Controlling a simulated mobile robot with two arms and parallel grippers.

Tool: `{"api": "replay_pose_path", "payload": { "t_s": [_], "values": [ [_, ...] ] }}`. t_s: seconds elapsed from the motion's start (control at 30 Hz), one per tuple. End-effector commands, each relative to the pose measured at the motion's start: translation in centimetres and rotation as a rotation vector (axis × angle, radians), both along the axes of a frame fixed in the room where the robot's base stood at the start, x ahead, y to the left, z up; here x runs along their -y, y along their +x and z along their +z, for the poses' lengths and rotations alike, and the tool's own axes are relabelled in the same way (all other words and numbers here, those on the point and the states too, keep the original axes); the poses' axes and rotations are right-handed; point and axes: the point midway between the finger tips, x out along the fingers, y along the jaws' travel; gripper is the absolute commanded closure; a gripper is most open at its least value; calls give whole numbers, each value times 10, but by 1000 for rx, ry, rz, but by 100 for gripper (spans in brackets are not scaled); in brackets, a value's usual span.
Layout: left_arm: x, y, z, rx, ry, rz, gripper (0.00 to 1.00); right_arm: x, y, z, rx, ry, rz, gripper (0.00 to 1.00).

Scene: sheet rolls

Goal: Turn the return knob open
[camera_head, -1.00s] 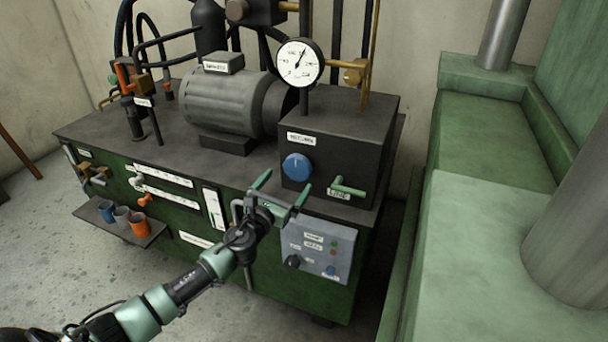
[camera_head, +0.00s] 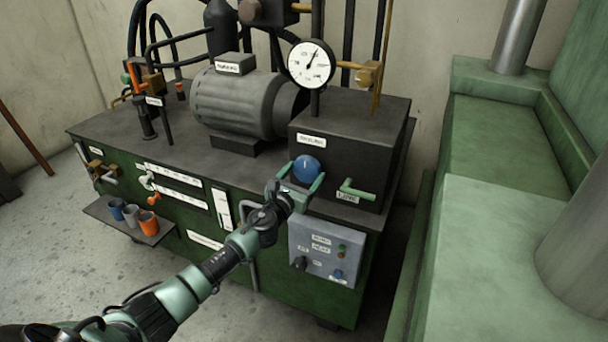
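A round blue knob (camera_head: 306,166) sits on the front face of a dark box (camera_head: 345,160), under a white label too small to read surely; I take it for the return knob. My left gripper (camera_head: 305,172) comes up from the lower left. Its two green fingers are spread, one at the left and one at the lower right of the knob. The knob shows between them; I cannot tell whether the fingers touch it. My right gripper is not in view.
A green lever (camera_head: 357,190) sticks out right of the knob. A gauge (camera_head: 311,63) stands above the box. A grey control panel (camera_head: 327,250) is below, and a motor (camera_head: 238,100) is at the left. A small shelf (camera_head: 160,236) holds cups.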

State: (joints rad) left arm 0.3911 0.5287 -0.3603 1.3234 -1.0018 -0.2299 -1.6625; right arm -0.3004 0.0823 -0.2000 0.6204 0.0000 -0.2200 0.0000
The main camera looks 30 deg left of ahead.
Motion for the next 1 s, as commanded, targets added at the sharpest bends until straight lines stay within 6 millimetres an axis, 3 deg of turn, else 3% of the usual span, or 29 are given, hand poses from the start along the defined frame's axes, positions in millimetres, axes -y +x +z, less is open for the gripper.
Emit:
{"api": "replay_pose_path", "payload": {
  "t_s": [0.47, 1.0],
  "values": [
    [0, 0, -1, 8, -140, 1, 65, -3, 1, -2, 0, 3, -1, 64],
    [3, 0, 0, 36, -633, 0, 65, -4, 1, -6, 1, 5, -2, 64]
  ]
}}
